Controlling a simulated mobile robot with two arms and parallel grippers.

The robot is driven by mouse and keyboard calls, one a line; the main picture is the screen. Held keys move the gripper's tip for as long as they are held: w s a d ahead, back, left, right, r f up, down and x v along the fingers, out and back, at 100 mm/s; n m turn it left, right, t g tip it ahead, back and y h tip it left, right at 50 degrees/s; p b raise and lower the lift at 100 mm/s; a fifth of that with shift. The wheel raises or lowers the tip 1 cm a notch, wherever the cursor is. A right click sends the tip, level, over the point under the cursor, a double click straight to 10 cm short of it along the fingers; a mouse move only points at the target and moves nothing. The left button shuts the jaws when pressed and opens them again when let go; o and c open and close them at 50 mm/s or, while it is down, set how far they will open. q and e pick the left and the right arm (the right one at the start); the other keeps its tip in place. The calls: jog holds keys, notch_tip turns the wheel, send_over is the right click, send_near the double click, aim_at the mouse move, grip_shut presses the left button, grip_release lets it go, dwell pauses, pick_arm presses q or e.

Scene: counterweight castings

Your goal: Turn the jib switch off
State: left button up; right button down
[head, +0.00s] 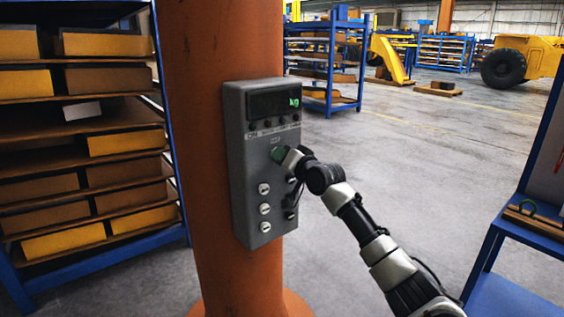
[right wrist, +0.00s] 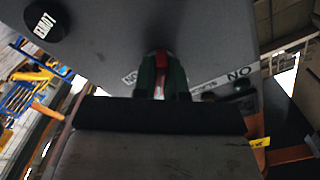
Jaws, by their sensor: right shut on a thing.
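A grey control box (head: 262,205) is fixed to the orange column (head: 220,45). It has a dark display with green "kg" and several round knobs. My right gripper (head: 278,154) is at the upper middle of the box front, just under the row of small labels. In the right wrist view, my right gripper (right wrist: 163,88) is shut on a red switch lever (right wrist: 162,60) between its dark green fingers. White labels stand on both sides of the lever. The fingers hide most of it, and its own name cannot be read. My left gripper is not in view.
A black round knob (right wrist: 46,20) with a white label is near the lever in the right wrist view. A blue rack (head: 75,245) with yellow-fronted trays stands left of the column. A blue stand (head: 505,225) is at the right. The floor between is clear.

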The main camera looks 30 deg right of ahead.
jog(key=n, duration=0.3)
jog(key=shift+f+n+b, duration=0.1)
jog(key=shift+n+b, duration=0.2)
jog(key=shift+n, duration=2.4)
jog(key=c, duration=1.2)
grip_release()
jog(key=shift+s, duration=0.1)
jog(key=s+b, duration=0.1)
jog(key=s, duration=0.2)
jog(key=s+b, duration=0.1)
jog(key=s, duration=0.3)
jog(key=s+d+b, duration=0.1)
jog(key=s, duration=0.2)
jog(key=shift+s, duration=0.3)
